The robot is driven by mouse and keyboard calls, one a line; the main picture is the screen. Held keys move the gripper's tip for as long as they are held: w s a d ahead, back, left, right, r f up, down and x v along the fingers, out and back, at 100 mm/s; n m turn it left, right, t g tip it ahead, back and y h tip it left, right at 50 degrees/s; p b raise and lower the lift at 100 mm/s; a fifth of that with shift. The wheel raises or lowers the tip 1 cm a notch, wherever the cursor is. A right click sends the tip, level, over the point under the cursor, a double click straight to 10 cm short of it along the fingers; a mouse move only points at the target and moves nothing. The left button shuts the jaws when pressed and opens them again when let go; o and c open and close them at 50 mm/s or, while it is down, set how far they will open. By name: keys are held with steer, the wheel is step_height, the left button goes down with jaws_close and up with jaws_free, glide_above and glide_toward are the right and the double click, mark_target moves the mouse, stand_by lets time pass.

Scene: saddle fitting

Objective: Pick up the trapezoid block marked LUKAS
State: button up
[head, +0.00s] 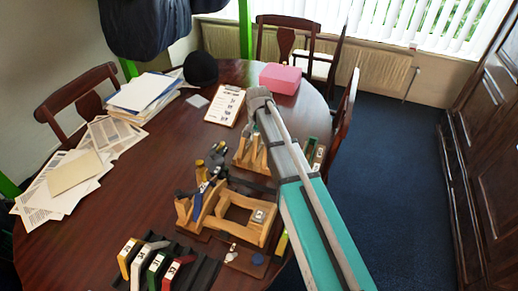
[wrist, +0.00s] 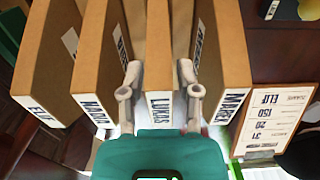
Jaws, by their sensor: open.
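In the wrist view the trapezoid block marked LUKAS (wrist: 159,50) stands on edge in a row, its white name label facing me. In the head view my arm partly covers the row of blocks (head: 247,153), and my fingers are not clear.
A clipboard (head: 226,105) lies behind the row; it also shows in the wrist view (wrist: 268,122). A pink box (head: 280,78) is at the back. Papers (head: 75,170) cover the table's left side.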

steer(key=shift+f, duration=0.15)
stand_by(0.5)
jaws_close()
